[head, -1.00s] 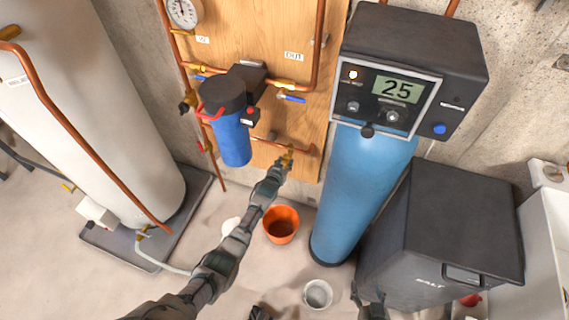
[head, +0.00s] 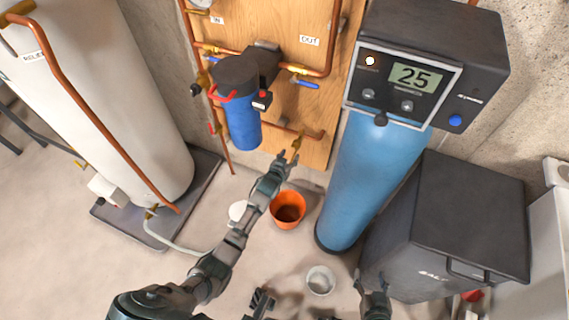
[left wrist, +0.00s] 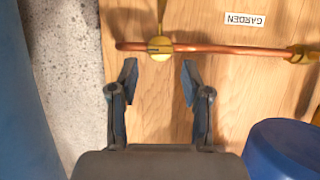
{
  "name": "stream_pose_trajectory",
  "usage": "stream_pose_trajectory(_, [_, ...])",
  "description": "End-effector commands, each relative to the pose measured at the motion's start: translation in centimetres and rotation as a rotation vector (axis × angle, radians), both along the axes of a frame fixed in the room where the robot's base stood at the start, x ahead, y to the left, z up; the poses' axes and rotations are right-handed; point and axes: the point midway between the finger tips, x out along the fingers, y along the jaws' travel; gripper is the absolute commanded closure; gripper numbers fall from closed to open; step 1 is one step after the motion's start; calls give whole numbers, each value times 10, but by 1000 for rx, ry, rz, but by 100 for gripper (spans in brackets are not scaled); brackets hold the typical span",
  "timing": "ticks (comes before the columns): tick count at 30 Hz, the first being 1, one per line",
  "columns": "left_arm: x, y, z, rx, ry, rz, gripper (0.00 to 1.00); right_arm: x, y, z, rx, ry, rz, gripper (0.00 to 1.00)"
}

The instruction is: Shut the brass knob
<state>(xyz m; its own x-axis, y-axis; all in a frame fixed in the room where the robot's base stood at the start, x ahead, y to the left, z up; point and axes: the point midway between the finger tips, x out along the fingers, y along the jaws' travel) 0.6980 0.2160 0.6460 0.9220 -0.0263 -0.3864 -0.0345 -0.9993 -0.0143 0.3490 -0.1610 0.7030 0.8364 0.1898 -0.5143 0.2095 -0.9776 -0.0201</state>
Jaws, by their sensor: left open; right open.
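The brass knob (left wrist: 160,50) is a small round piece on the copper pipe, straight ahead of my left gripper in the left wrist view. In the head view the brass fitting (head: 297,141) sits at the pipe low on the wooden board. My left gripper (left wrist: 158,76) is open and empty. Its two fingers point at the knob, one on each side of its line, with the knob just beyond the tips and apart from them. It also shows in the head view (head: 284,158). My right gripper (head: 374,285) is open, low in the head view beside the dark salt bin.
A blue filter housing (head: 241,120) hangs left of the knob, and a blue softener tank (head: 368,175) stands to its right. An orange bucket (head: 288,209) and a pale bucket (head: 321,281) stand on the floor. A "GARDEN" label (left wrist: 245,19) is near the pipe.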

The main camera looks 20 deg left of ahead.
Motion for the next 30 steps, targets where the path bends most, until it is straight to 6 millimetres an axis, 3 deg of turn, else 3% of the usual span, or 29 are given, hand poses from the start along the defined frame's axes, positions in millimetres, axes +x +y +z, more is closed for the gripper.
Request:
stream_pose_trajectory(3, [-21,1,7,1,0,0,52,0,0,0,0,0,0,38])
stream_pose_trajectory(10, [-46,2,17,1,2,1,52,0,0,0,0,1,0,38])
stream_pose_trajectory(30, [-52,1,18,2,5,-2,52,1,0,0,1,1,0,38])
